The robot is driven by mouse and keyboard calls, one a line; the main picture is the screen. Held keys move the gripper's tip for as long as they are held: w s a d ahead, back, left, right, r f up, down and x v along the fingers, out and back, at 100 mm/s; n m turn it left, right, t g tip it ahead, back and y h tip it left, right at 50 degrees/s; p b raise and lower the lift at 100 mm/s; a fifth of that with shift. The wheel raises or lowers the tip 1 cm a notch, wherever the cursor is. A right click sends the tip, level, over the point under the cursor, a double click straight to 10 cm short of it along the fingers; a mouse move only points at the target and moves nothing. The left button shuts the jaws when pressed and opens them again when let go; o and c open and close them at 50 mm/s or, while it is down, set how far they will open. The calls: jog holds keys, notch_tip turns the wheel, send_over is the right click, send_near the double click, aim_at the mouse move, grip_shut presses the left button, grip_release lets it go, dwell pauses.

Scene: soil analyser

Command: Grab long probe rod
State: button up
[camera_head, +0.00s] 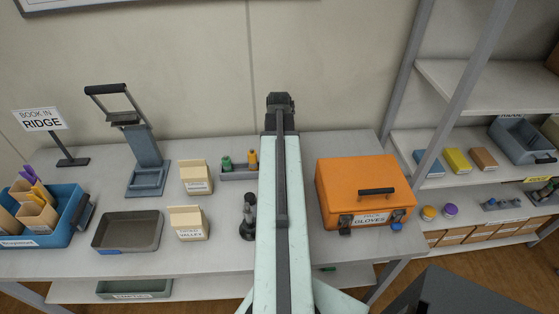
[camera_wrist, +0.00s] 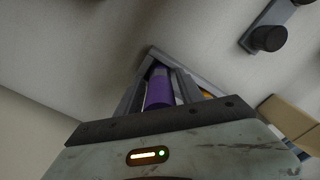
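In the wrist view a purple cylindrical rod (camera_wrist: 159,89) with a paler end stands between the two dark fingers of my gripper (camera_wrist: 158,82). Whether the fingers press on it is not clear. In the head view a grey rack (camera_head: 236,174) carries a green-topped piece (camera_head: 227,163) and an orange-topped piece (camera_head: 252,160). My arm hides the rack's right part, and no purple rod shows there. I cannot tell which piece is the long probe rod.
A dark knobbed object (camera_head: 248,216) stands close left of my arm. Two cartons (camera_head: 195,177) (camera_head: 189,223), a grey tray (camera_head: 127,231) and a blue bin (camera_head: 65,230) are left. An orange gloves case (camera_head: 363,190) is right. The wall is behind the table.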

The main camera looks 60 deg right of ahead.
grip_shut()
notch_tip(320, 180, up, 10)
jog(key=p, duration=1)
jog(key=shift+r, duration=0.1)
